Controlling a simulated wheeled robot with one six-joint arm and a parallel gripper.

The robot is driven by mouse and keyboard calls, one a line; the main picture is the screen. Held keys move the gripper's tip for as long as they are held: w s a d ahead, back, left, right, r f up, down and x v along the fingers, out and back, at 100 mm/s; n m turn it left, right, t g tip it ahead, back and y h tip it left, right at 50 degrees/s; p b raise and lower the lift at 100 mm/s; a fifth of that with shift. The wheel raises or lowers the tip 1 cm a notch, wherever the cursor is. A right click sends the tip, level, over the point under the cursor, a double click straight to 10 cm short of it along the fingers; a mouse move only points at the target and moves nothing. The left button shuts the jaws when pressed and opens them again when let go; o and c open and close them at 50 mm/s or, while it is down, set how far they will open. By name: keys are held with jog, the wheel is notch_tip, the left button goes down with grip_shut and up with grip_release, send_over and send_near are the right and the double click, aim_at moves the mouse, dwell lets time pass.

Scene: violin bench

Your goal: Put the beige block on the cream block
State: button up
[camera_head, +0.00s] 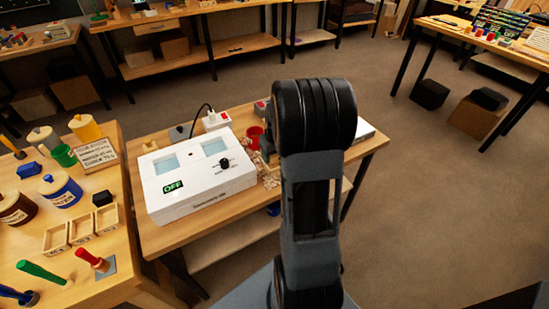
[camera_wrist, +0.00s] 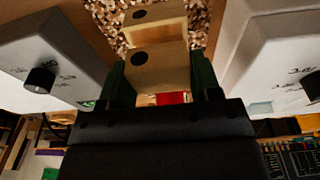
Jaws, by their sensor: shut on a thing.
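In the wrist view my gripper (camera_wrist: 160,72) has its green fingers on either side of a beige block (camera_wrist: 172,70) with a dark round spot, and is shut on it. Just beyond it, toward the top of the view, is a cream block (camera_wrist: 156,27), also with a dark spot. The two overlap in this view, so I cannot tell whether they touch. In the head view my arm hides the gripper and both blocks.
A white instrument box (camera_head: 200,175) with a black knob stands on the wooden bench (camera_head: 155,238), left of my arm. A red cup (camera_head: 255,136) and wood chips (camera_head: 271,181) are close to the arm. Another white housing (camera_wrist: 270,45) flanks the gripper on the right.

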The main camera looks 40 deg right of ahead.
jog(key=shift+f, duration=1)
jog(key=shift+f, duration=0.15)
jog(key=o, duration=1)
